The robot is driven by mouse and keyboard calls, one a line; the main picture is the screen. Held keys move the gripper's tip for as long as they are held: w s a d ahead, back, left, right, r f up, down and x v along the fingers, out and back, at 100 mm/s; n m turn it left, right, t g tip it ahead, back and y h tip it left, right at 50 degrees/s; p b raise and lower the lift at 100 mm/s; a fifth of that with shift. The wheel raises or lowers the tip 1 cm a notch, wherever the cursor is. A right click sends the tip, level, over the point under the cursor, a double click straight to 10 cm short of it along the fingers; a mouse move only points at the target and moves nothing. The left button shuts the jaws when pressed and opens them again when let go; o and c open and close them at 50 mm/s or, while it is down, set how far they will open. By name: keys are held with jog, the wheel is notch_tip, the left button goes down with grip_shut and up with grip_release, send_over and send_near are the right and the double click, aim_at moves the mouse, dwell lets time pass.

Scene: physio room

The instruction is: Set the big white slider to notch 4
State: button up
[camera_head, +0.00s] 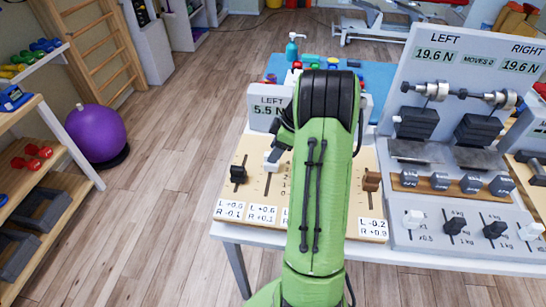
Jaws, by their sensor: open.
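A white slider knob (271,162) shows on the wooden slider board (250,190), just left of my green arm. It stands in the upper part of its slot, above the marks 2, 1 and 0; its exact notch is unclear. A black knob (238,173) is left of it and a brown knob (371,181) is at the board's right. My arm covers the middle of the board. My gripper's fingertips are hidden behind the arm, so I cannot see whether they touch anything.
A grey panel (440,180) with weights and smaller knobs, including white ones (413,218), stands to the right; its displays read 19.6 N. Bottles and small items stand behind the board on a blue surface (377,80). Shelves and a purple ball (95,133) are at left. Wooden floor there is clear.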

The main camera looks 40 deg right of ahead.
jog(key=shift+x, duration=1)
grip_shut()
